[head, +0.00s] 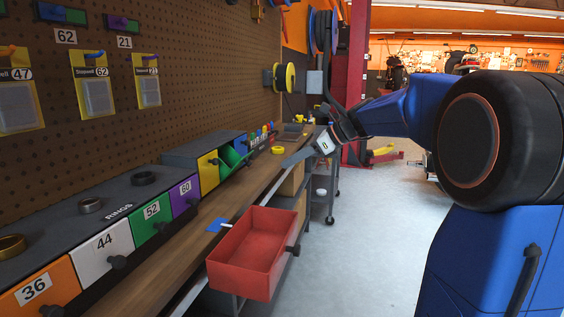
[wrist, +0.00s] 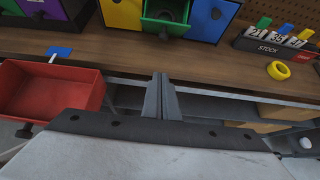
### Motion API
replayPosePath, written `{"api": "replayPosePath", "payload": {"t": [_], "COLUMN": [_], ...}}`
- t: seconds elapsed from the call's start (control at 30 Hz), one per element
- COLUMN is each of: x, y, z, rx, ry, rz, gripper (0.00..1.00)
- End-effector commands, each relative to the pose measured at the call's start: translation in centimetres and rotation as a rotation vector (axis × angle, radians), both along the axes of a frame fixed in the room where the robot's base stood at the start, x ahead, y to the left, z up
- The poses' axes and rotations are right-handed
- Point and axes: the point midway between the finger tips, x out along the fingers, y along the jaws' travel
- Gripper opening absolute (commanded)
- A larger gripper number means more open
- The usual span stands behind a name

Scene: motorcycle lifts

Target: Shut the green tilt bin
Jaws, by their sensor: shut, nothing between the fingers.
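The green tilt bin (head: 230,160) stands tilted open in the small grey cabinet on the bench, between a yellow and a blue front. In the wrist view the green bin (wrist: 163,25) is at the top centre, its front leaning out with a dark knob. A dark round thing shows inside it. My gripper (head: 287,163) is in front of the bench edge, to the right of the bin and apart from it. In the wrist view my gripper (wrist: 160,82) has its fingers together, empty, pointing toward the bin across a strip of bare bench.
A red drawer (head: 252,268) sticks out from under the bench, left of my gripper in the wrist view. A blue-and-white item (head: 217,225) lies by the bench edge. Yellow tape (wrist: 278,70) and a stock rack (wrist: 272,48) are right of the bin.

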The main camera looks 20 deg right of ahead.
Motion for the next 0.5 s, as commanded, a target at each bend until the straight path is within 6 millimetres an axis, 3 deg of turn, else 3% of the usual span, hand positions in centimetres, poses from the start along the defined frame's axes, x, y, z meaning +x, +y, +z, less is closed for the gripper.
{"api": "replayPosePath", "payload": {"t": [0.5], "x": [4.2], "y": [6.1], "z": [-4.8], "rx": [-0.001], "ry": [0.000], "rz": [0.005], "gripper": [0.00]}}
